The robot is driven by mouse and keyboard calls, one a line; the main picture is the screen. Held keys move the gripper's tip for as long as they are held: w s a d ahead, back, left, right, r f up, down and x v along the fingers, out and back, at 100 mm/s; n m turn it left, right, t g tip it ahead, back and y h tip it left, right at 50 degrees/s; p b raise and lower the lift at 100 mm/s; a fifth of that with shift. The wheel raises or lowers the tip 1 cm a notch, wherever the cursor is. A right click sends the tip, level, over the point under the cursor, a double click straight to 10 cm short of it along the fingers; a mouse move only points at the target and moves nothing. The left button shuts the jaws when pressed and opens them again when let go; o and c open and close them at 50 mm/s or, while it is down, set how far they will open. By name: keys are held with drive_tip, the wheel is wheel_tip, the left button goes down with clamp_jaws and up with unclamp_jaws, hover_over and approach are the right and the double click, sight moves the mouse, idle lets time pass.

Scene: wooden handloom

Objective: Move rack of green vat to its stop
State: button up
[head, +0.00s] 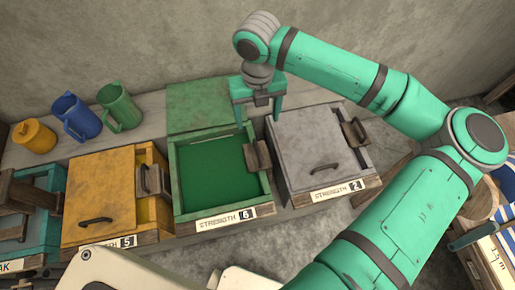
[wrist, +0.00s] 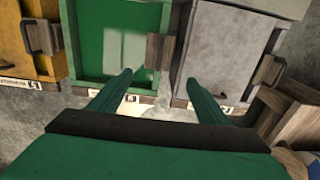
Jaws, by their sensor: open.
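The green vat (head: 178,190) stands in the middle of the row in the head view, its front label reading "STRENGTH 6". Its green lid (head: 205,106) lies back behind the opening, and flat green liquid (head: 208,168) shows inside. A wooden block with a grip (head: 257,157), which may be the rack, sits at the vat's right wall. The vat (wrist: 88,84) and the block (wrist: 160,50) also show in the wrist view. My gripper (head: 258,116) is open and empty, fingers pointing down, above the vat's back right. In the wrist view its fingertips (wrist: 160,76) are spread, apart from the block.
A yellow vat (head: 100,198) with its lid shut stands left, and a grey vat (head: 305,150) with its lid shut stands right. Both carry similar wooden blocks. Yellow, blue and green jugs (head: 119,106) stand on the back ledge. A wooden box (wrist: 292,120) is at the right.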

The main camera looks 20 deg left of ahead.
sight(257, 150)
wheel_tip(257, 150, down, 19)
drive_tip(key=shift+r, duration=0.1)
drive_tip(key=shift+w+f, duration=0.1)
drive_tip(key=shift+f, duration=0.4)
idle(0.5)
drive_tip(key=shift+s+f, duration=0.25)
drive_tip(key=shift+f, duration=0.1)
